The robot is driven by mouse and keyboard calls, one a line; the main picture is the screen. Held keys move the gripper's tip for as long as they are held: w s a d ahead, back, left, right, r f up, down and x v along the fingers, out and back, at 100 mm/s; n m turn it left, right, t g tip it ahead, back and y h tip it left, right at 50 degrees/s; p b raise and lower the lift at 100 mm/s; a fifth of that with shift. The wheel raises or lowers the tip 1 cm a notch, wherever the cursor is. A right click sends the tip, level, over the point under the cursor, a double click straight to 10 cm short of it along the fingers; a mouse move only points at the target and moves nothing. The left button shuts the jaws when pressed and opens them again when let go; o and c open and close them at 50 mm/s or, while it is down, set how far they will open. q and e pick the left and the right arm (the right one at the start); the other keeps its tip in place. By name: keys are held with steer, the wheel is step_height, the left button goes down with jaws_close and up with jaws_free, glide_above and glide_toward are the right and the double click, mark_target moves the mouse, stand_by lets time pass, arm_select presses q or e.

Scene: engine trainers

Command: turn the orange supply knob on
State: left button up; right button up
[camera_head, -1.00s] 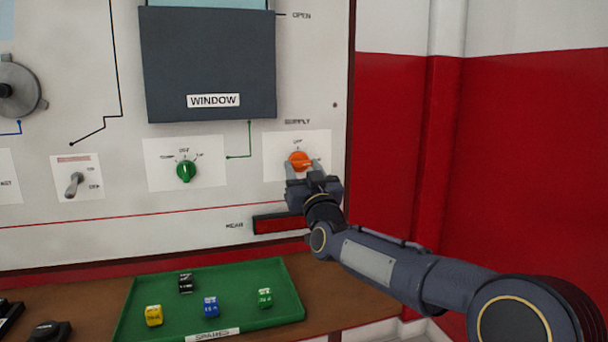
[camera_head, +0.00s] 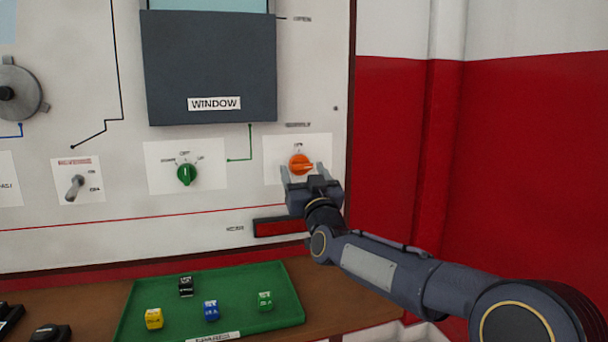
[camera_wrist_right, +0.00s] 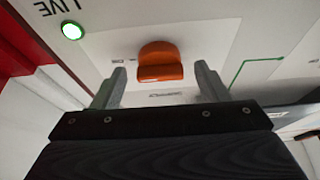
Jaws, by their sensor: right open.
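The orange supply knob (camera_head: 301,164) sits on a white plate on the right side of the panel, its ridge lying roughly level and pointing right in the head view. In the right wrist view the orange knob (camera_wrist_right: 160,62) stands just past the fingertips, between their lines. My right gripper (camera_head: 303,172) is open just below and in front of the knob, and its fingers look clear of it. The wrist view also shows the open right gripper (camera_wrist_right: 160,73) with nothing held. My left gripper is out of view.
A lamp by the word LIVE (camera_wrist_right: 72,30) glows green. A green knob (camera_head: 187,174) and a toggle switch (camera_head: 75,187) are to the left. The dark WINDOW cover (camera_head: 209,65) is above. A green tray (camera_head: 240,298) with several small cubes lies below.

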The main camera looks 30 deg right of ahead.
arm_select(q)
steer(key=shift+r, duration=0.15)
arm_select(e)
steer(key=v, duration=0.7)
steer(key=shift+s, duration=0.3)
steer(key=shift+f, duration=0.15)
